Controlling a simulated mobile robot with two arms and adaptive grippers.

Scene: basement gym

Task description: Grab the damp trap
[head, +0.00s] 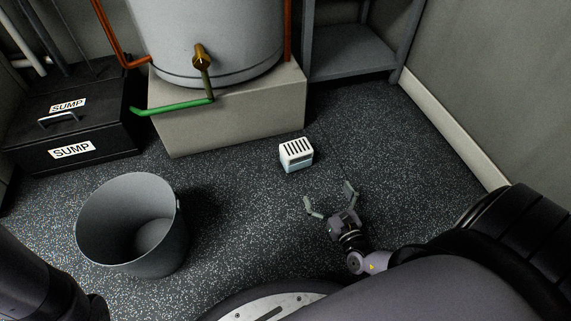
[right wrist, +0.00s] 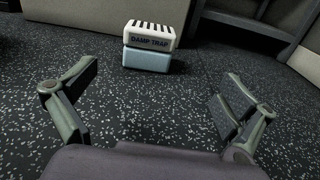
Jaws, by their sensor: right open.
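The damp trap (head: 296,155) is a small white box with dark slots on top and a pale blue lower part. It stands upright on the speckled dark floor, in front of the water heater's plinth. In the right wrist view the damp trap (right wrist: 148,46) shows its "DAMP TRAP" label and lies ahead, between the fingers' directions. My right gripper (head: 329,200) is open and empty, low over the floor, nearer to me and a little right of the damp trap, not touching it. In the right wrist view its two fingers (right wrist: 154,98) are spread wide. My left gripper is not in view.
A grey bucket (head: 181,238) stands at the left. A black sump box (head: 110,122) is at the back left. The heater's pale plinth (head: 230,122) stands behind the damp trap, with a grey shelf (head: 350,60) to its right. Floor between gripper and damp trap is clear.

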